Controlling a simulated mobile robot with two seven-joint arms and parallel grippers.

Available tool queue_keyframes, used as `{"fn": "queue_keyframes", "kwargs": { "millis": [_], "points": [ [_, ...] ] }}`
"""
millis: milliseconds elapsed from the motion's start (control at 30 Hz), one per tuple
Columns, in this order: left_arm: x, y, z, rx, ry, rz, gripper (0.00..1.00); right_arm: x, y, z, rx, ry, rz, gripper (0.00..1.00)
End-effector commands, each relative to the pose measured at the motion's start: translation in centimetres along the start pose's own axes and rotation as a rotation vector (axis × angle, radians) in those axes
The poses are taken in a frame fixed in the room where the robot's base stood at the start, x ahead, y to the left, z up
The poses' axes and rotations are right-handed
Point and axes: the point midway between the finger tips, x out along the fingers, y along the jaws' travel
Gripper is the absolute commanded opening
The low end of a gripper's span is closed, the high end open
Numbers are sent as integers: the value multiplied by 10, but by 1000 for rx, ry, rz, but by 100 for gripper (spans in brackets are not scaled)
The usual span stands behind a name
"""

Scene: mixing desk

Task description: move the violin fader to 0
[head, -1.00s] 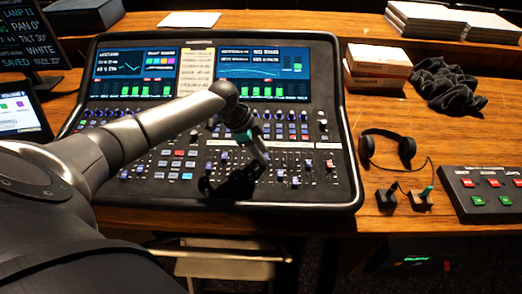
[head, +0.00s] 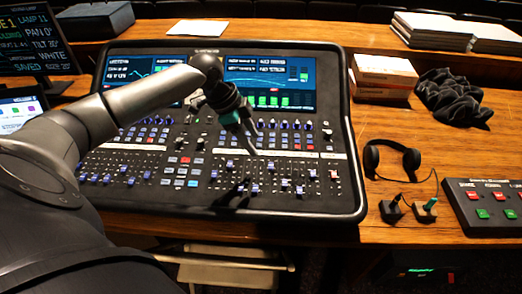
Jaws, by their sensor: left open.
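The mixing console (head: 340,205) lies on the wooden desk, with rows of small faders (head: 285,186) along its lower half. Their labels are too small to read, so I cannot tell which fader is the violin one. The fader caps sit at differing heights in their slots. My left gripper (head: 252,148) reaches in from the left and points down over the console, at the upper edge of the right-hand fader bank. Its thin fingers are open and hold nothing. They appear to be above the surface, with their shadow on the faders below. My right gripper is not in view.
A button box (head: 490,205) stands at the far right. Boxes (head: 383,75) and a dark cloth (head: 453,98) lie behind. A monitor (head: 38,42) stands at back left.

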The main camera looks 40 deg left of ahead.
Motion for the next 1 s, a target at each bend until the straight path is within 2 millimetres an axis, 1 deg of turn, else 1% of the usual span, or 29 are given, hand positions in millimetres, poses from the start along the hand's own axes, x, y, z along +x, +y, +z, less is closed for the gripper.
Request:
{"fn": "queue_keyframes", "kwargs": {
  "millis": [33,100,200,300,467,1000],
  "points": [
    [-13,0,1,2,-3,-3,60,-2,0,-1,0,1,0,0],
    [-26,-1,1,2,-2,-3,60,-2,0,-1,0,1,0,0],
    [-40,0,0,1,-2,-2,60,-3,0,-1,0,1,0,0],
    [-49,0,0,1,-1,-1,60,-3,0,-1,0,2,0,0],
    [-54,0,0,0,1,1,60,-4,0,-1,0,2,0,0],
    [-54,0,0,1,1,0,60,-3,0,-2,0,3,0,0]
  ]
}}
